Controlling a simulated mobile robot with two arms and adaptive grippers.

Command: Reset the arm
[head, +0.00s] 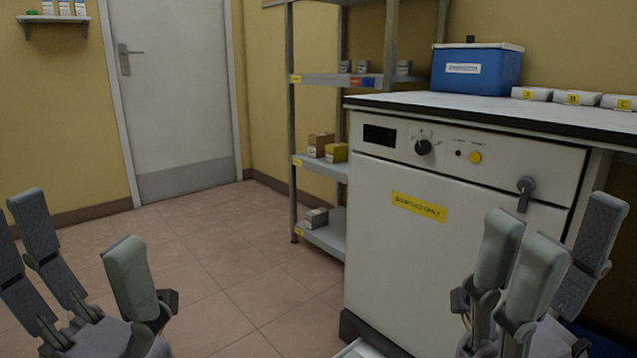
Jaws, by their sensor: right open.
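My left gripper (78,228) is at the lower left, above the tiled floor. Its grey fingers are spread apart with nothing between them. My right gripper (556,222) is at the lower right, in front of the white cabinet (400,260). Its fingers point up and stand open, and no object shows between them. The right gripper covers part of the cabinet's lower right front. Whether it touches the cabinet cannot be told. My palms are partly cut off by the bottom edge of the view.
The cabinet has a dark knob (423,147) and a handle (525,193). A blue box (477,70) and labelled white blocks (581,97) sit on the worktop (420,103). A metal shelf (320,168) holds small boxes. The floor (230,260) before the door (175,90) is clear.

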